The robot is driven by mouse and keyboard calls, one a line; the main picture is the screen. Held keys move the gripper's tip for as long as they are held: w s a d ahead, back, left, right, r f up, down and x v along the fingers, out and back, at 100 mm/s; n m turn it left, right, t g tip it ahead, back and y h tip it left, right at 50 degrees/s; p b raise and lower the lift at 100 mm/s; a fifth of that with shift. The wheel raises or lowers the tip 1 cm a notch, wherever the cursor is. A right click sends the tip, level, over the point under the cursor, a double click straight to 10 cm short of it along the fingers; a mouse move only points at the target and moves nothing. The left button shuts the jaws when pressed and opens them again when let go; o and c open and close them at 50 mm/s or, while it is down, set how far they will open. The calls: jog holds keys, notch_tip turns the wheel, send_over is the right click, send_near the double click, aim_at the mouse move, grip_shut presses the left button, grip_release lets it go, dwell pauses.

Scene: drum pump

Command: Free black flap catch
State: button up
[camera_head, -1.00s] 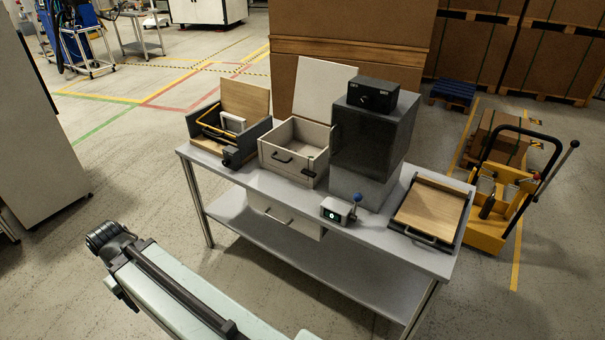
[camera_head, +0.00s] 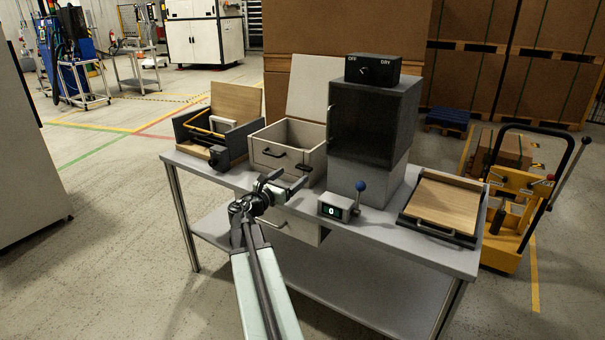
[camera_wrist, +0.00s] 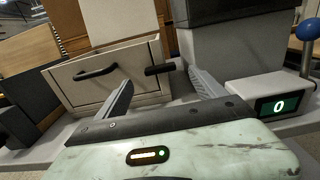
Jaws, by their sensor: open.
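A small black catch (camera_head: 303,167) sits at the right of the cream box's front (camera_head: 270,152). In the wrist view the catch (camera_wrist: 160,69) is a short dark bar lying nearly level between and beyond my fingertips. My gripper (camera_head: 287,180) is open and empty, in front of the cream box and low at its right side. In the wrist view its two fingers (camera_wrist: 160,82) point at the box's right front corner. They look apart from the catch; the exact gap cannot be told. The box's white lid (camera_head: 313,88) stands raised behind it.
A grey box (camera_head: 183,128) with a wooden lid and black front fitting (camera_head: 217,157) stands left. Right are a dark cabinet (camera_head: 372,128), a display unit (camera_head: 333,208) with a blue-knobbed lever and a wooden tray (camera_head: 443,204). The table's front edge (camera_head: 400,258) runs below.

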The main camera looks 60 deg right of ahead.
aim_at(302, 168)
jog(key=d, duration=0.7)
jog(key=shift+d, duration=0.1)
